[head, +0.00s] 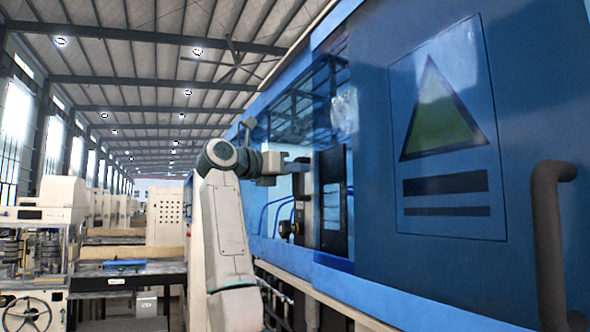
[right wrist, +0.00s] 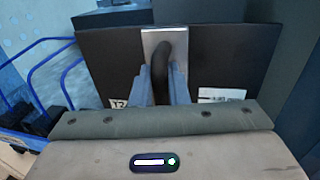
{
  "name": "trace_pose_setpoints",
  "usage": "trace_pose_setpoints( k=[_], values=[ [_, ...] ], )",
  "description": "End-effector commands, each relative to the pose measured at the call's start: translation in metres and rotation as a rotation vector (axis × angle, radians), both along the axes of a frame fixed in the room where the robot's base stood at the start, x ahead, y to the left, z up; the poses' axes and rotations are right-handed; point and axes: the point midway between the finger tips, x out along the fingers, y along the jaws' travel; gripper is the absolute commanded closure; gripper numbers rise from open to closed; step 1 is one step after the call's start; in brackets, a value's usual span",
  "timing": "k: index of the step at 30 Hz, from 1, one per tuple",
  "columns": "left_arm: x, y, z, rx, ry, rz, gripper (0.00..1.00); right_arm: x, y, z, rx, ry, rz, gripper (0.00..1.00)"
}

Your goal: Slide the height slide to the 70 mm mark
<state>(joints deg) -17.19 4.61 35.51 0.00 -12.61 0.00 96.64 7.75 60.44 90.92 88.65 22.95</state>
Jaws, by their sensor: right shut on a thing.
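My right gripper (right wrist: 161,85) is shut on a black curved handle (right wrist: 158,70) in the right wrist view, one finger on each side of it. The handle comes out of a bright metal plate (right wrist: 164,40) on the front of a dark block (right wrist: 110,60). I cannot tell for sure that this block is the height slide. In the head view my right gripper (head: 300,162) reaches into the opening of the blue machine, small and partly merged with the dark parts there. No scale or 70 mm mark is readable. My left gripper is not in view.
The blue machine (head: 440,245) fills the right side, with a dark grab bar (head: 547,230) on its panel. Blue tubing (right wrist: 45,65) runs left of the dark block. A bench (head: 120,280) and a cream machine (head: 40,240) stand at the left.

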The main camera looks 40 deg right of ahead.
Motion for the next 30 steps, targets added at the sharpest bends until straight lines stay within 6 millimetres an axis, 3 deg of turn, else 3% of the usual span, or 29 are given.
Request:
trace_pose_setpoints(
  k=[13,24,25,30],
  values=[
    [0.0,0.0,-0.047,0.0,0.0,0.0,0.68,0.0,0.0,-0.062,0.0,0.001,-0.001,1.0],
    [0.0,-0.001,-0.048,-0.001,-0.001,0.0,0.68,0.001,0.0,-0.067,0.005,0.002,-0.003,1.0],
    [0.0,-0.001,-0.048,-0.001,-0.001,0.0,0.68,0.001,0.0,-0.067,0.005,0.002,-0.003,0.8],
    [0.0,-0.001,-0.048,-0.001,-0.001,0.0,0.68,0.001,0.0,-0.066,0.003,0.002,-0.002,0.8]
  ],
)
